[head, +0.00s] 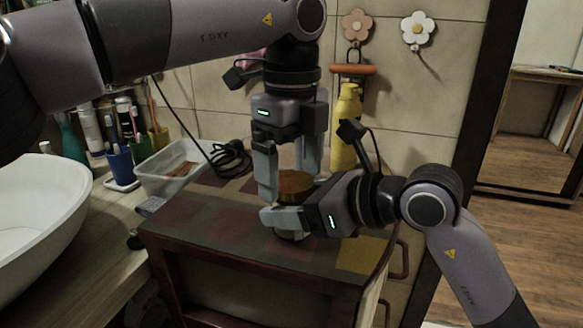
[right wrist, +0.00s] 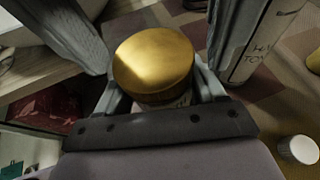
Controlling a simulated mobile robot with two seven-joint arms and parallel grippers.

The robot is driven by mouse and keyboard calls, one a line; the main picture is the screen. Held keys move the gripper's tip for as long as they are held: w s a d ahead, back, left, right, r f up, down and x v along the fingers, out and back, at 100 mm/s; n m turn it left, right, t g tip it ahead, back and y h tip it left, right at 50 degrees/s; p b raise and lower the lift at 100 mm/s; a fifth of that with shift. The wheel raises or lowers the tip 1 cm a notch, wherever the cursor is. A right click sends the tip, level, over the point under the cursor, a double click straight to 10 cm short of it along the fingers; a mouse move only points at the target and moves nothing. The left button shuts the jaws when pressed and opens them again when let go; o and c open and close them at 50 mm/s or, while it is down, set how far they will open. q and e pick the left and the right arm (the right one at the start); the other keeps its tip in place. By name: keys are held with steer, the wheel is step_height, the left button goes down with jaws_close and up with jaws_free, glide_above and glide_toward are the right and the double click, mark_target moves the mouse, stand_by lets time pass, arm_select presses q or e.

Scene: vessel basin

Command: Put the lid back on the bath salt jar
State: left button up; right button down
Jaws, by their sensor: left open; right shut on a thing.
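The bath salt jar (head: 291,236) stands on the patterned top of a small dark-red cabinet. Its round golden-brown lid (head: 295,184) is on top of it; the lid (right wrist: 153,60) also shows from above in the right wrist view, with a strip of the jar (right wrist: 168,101) below it. My right gripper (head: 275,216) is shut on the jar from the side, below the lid. My left gripper (head: 289,180) points down from above, open, with a finger on either side of the lid. I cannot tell whether its fingers touch the lid. The fingers hide much of the jar.
A clear tray (head: 168,178), a blue cup (head: 121,163) with toothbrushes and a black cable (head: 231,160) are to the left. A white basin (head: 35,215) is at far left. The cabinet top (head: 215,232) is clear in front.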

arm_select(q)
steer(key=shift+f, duration=0.15)
steer(key=shift+c, duration=0.4)
steer(key=c, duration=1)
steer(key=o, duration=1.2)
steer(key=shift+c, duration=0.2)
steer(key=shift+r, duration=2.3)
steer(key=shift+o, duration=0.3)
